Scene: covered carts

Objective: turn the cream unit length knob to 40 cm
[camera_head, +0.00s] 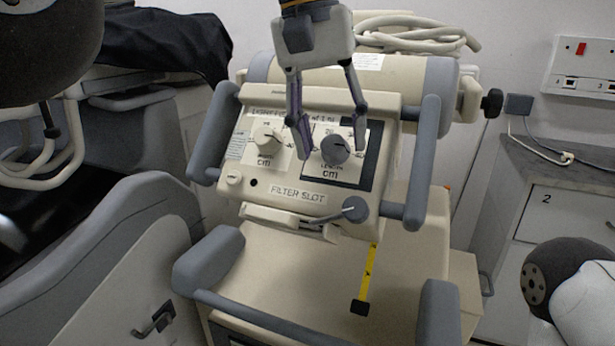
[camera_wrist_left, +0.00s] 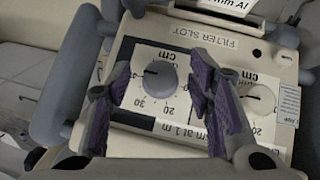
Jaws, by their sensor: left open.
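In the left wrist view the cream knob (camera_wrist_left: 258,100) is at the right, outside the fingers. A grey knob (camera_head: 334,149) on a dark-bordered dial is to its right; it also shows in the left wrist view (camera_wrist_left: 158,80). My left gripper (camera_head: 332,150) is open, with its fingers on either side of the grey knob; contact cannot be told. The cream knob's exact reading is too small to tell. My right gripper is not in view.
Grey handles (camera_head: 424,150) flank the panel. A grey lever knob (camera_head: 355,209) and the filter slot are below the dials. A yellow tape (camera_head: 370,270) hangs on the cart front. A cabinet (camera_head: 560,200) stands at the right, and a dark-covered cart (camera_head: 160,45) at the left.

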